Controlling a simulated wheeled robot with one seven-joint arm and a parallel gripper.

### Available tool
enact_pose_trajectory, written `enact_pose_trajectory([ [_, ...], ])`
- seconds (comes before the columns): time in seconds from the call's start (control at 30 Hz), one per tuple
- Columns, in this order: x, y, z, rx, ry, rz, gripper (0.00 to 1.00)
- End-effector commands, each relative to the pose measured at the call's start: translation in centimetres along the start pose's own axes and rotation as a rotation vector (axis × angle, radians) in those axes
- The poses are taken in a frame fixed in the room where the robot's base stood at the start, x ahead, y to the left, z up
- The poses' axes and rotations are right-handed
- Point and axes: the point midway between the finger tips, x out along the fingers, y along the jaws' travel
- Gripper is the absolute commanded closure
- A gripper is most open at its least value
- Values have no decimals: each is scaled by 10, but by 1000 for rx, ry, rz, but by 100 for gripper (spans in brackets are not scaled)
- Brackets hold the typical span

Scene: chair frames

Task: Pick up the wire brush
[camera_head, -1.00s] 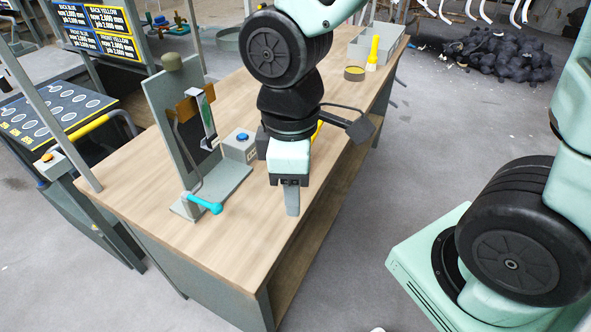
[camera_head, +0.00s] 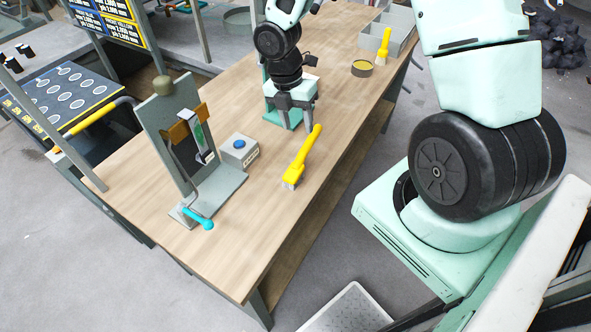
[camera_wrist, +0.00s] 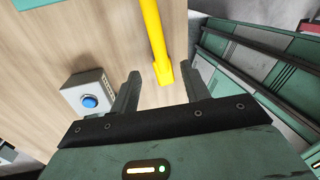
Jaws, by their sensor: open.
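The wire brush (camera_head: 302,158) lies on the wooden table (camera_head: 245,265). It has a yellow handle and a short bristle head towards the table's near side. In the wrist view, the yellow handle (camera_wrist: 154,36) runs down from the top edge and ends between the two fingertips of my gripper (camera_wrist: 162,72) in the picture. The fingers do not hold it, and their height above it is hard to tell.
A grey box with a blue button (camera_head: 239,148) and an upright grey fixture with a cyan handle (camera_head: 202,217) stand left of the brush. A teal object (camera_head: 270,113) is by my gripper. A round tin (camera_head: 361,69), a yellow-handled brush (camera_head: 384,45) and a grey tray (camera_head: 397,22) are farther back.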

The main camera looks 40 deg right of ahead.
Motion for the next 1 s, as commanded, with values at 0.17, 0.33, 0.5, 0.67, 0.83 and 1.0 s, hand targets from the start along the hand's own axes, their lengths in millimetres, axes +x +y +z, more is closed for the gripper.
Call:
enact_pose_trajectory([
  [0.17, 36, -1, -2, -4, 2, -4, 54],
  [0.33, 53, 0, -1, -1, 0, -1, 54],
  [0.5, 63, 0, -2, 0, 1, -2, 54],
  [0.67, 84, 0, -4, -3, 1, -4, 54],
  [0.83, 104, 1, -4, 0, -1, -1, 54],
  [1.0, 108, 2, -3, 1, -2, 2, 54],
])
